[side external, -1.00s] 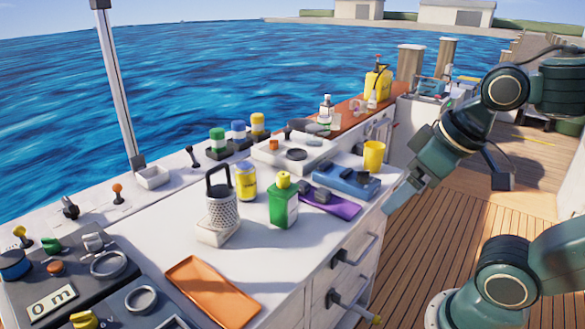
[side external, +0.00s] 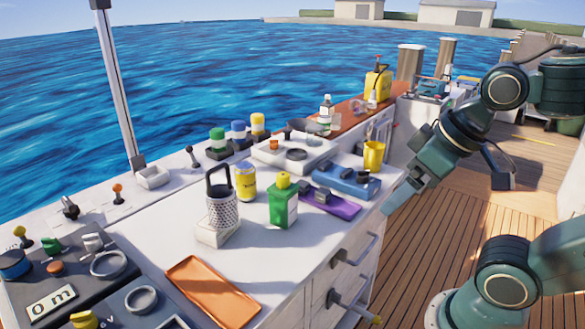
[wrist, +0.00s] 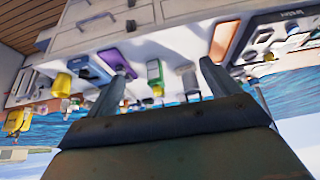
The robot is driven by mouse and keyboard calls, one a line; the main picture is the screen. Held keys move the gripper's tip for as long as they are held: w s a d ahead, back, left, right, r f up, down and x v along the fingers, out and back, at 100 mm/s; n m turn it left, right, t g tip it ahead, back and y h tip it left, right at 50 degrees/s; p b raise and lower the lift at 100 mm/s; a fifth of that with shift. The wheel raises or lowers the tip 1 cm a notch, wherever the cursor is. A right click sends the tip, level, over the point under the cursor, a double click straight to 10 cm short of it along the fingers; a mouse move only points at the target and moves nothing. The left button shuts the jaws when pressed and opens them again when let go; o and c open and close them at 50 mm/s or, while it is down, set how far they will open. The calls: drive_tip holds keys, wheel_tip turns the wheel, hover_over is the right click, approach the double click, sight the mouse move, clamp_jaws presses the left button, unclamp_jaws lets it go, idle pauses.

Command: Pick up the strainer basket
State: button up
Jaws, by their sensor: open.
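The strainer basket (side external: 222,207) is a perforated grey metal cylinder with a tall black handle. It stands upright on a white block (side external: 217,232) on the white counter in the side external view. In the wrist view, which is upside down, it appears as a grey cylinder (wrist: 188,80) between the fingers, blurred. My gripper (side external: 397,196) is off the counter's right edge, well to the right of the basket and apart from it. Its two fingers (wrist: 163,66) are spread and empty in the wrist view.
A green bottle (side external: 283,203) and a yellow can (side external: 245,181) stand close right of the basket. An orange tray (side external: 212,293) lies in front; counter between is clear.

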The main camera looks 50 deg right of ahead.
drive_tip(key=w+a+r+n+g+y, duration=0.1)
drive_tip(key=w+a+r+n, duration=0.2)
drive_tip(key=w, duration=0.6)
drive_tip(key=w+a+r+n+y, duration=0.15)
drive_tip(key=w+r, duration=0.25)
drive_tip(key=w, duration=0.5)
drive_tip(key=w+d+f+n+g, duration=0.1)
drive_tip(key=w+f+n, duration=0.1)
drive_tip(key=w, duration=0.6)
drive_tip(key=w+f+n+g+y, duration=0.1)
drive_tip(key=w+f+n, duration=0.2)
drive_tip(key=w, duration=0.5)
drive_tip(key=shift+w+d+n, duration=0.2)
drive_tip(key=shift+d+n, duration=0.2)
drive_tip(key=shift+n, duration=0.25)
drive_tip(key=shift+f, duration=0.15)
approach(224, 185)
drive_tip(key=shift+s+a+f, duration=0.4)
drive_tip(key=shift+a+f, duration=0.3)
drive_tip(key=shift+a, duration=0.1)
drive_tip(key=shift+s+a+f, duration=0.4)
drive_tip(key=shift+a+f, duration=0.3)
drive_tip(key=shift+a, duration=0.1)
drive_tip(key=shift+x, duration=2.6)
